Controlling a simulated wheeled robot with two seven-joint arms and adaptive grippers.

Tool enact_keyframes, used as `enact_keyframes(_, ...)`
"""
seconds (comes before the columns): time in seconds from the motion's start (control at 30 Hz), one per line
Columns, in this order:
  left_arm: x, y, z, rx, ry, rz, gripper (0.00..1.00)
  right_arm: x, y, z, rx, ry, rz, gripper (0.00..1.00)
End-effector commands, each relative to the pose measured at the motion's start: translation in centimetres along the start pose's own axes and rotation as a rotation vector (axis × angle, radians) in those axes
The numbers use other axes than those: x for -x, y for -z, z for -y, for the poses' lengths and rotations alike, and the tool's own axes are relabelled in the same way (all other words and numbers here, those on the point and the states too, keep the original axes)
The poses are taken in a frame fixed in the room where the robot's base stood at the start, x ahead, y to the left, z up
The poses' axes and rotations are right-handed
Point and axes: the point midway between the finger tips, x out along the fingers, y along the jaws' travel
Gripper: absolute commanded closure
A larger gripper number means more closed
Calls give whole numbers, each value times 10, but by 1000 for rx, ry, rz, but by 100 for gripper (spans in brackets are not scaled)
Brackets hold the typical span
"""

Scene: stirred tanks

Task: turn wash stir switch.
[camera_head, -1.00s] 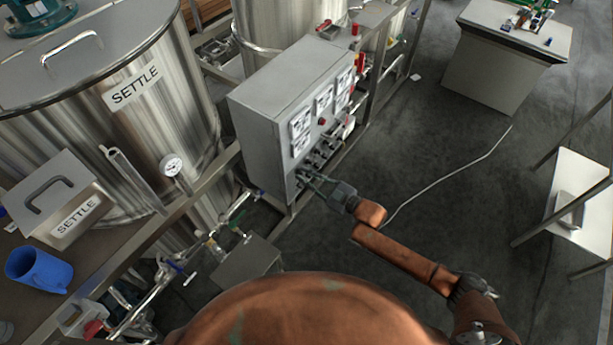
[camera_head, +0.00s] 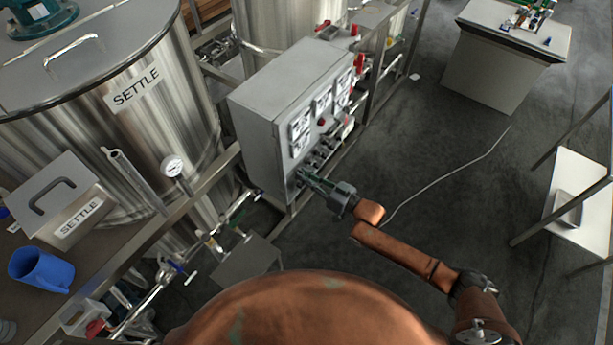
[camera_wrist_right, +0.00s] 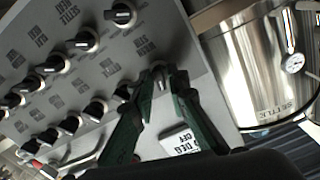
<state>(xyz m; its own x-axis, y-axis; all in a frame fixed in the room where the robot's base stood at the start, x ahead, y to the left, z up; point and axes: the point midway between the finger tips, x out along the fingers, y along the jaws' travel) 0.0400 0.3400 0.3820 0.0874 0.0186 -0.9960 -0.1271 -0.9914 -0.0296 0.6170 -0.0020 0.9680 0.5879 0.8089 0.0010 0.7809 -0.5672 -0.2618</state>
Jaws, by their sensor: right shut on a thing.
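The grey control box (camera_head: 262,108) stands left of centre in the head view, with several black rotary switches along the lower part of its front panel. My right gripper (camera_head: 305,174) reaches the panel's lower left end. In the right wrist view my right gripper (camera_wrist_right: 160,88) has its green fingers shut on a switch knob (camera_wrist_right: 160,76), mostly hidden between the tips. A label beside it seems to read WASH STIR, upside down and partly blurred. The other switches, such as this knob (camera_wrist_right: 121,91), are free. My left gripper is not in view.
The SETTLE tank (camera_head: 150,130) and a bench with a blue mug (camera_head: 40,269) and a SETTLE box (camera_head: 62,205) are at the left. Pipes and valves run below the box.

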Motion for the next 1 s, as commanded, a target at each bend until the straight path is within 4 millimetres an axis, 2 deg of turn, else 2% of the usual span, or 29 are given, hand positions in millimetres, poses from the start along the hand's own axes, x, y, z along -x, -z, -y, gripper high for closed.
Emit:
enact_keyframes(0.4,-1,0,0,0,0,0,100,0,-3,2,-231,1,5,100)
enact_keyframes(1.0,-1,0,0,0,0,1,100,0,-4,3,-278,2,6,100)
